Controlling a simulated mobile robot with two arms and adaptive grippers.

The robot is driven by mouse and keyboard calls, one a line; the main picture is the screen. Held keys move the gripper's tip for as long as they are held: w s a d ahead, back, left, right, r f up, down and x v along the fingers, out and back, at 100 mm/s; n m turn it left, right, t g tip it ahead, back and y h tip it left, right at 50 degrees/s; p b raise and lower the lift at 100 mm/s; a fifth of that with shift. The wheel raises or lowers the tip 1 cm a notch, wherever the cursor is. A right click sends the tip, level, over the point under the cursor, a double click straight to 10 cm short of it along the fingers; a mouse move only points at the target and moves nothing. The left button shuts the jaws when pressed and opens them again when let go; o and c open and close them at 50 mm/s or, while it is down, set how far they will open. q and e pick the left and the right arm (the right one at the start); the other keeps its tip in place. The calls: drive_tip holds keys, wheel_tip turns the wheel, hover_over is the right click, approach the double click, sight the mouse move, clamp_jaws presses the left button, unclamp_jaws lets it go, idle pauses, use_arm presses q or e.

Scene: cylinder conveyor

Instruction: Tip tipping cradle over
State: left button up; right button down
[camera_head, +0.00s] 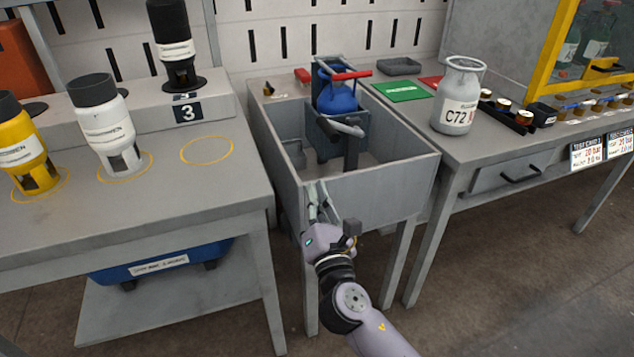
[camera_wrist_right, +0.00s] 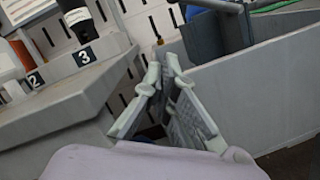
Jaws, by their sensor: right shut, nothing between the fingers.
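The tipping cradle (camera_head: 352,130) is a grey frame standing inside an open grey trough (camera_head: 385,195). A blue cylinder (camera_head: 337,97) sits upright in it, with a red bar (camera_head: 352,75) across its top. My right gripper (camera_head: 319,190) is at the trough's front wall, near its left corner, short of the cradle. Its fingers are shut and empty, and they also show in the right wrist view (camera_wrist_right: 164,68). Whether the fingers touch the wall I cannot tell. In the wrist view a bit of blue shows at the top edge. My left gripper is not in view.
A left bench (camera_head: 190,215) carries a yellow (camera_head: 25,155), a white (camera_head: 108,130) and a black-capped (camera_head: 175,50) unit. A right bench (camera_head: 480,165) holds a grey cylinder marked C72 (camera_head: 458,100) and a green mat (camera_head: 402,91). Floor is open in front of the trough.

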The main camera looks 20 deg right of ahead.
sight(327, 130)
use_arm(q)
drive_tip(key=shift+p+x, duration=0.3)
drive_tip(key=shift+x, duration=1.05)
use_arm(e)
drive_tip(key=w+d+r, duration=0.3)
drive_tip(key=w+r, duration=0.2)
drive_tip(key=w, duration=0.3)
drive_tip(key=r+m+p, duration=0.1)
drive_tip(key=m+p, duration=0.1)
drive_tip(key=d+r+m+p, duration=0.1)
drive_tip(key=r+m+p, duration=0.1)
drive_tip(key=d+r+m+h+p, duration=0.1)
drive_tip(key=r+p, duration=0.1)
drive_tip(key=p, duration=0.1)
drive_tip(key=shift+r+m+g, duration=0.1)
drive_tip(key=shift+m+g, duration=0.3)
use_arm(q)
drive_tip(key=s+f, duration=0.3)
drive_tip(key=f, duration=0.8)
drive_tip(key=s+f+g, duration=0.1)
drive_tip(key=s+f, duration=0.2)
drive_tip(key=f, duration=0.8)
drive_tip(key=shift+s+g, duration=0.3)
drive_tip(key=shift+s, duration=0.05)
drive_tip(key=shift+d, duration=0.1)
